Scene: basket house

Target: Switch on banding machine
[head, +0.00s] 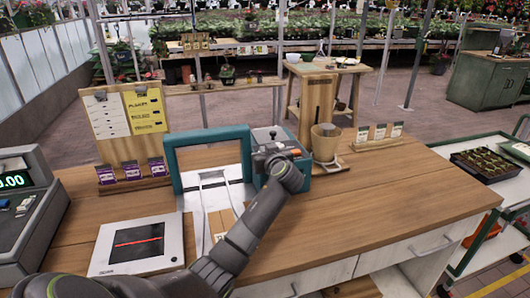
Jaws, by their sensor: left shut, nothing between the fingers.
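The banding machine stands on the wooden counter. It has a teal arch (207,134) with white straps running through it and a teal-and-grey control box (262,133) at its right side. My left arm reaches up across the counter from the bottom. My left gripper (270,150) is shut and empty, at the front of the control box. It hides part of the box's face, so I cannot tell whether it touches the box, and no switch shows clearly. My right gripper is not in view.
A scanner plate (138,244) with a red line and a cash register (28,215) are at left. A sign board (123,113) and seed packets (133,171) stand behind. A pot (325,141) stands right of the machine.

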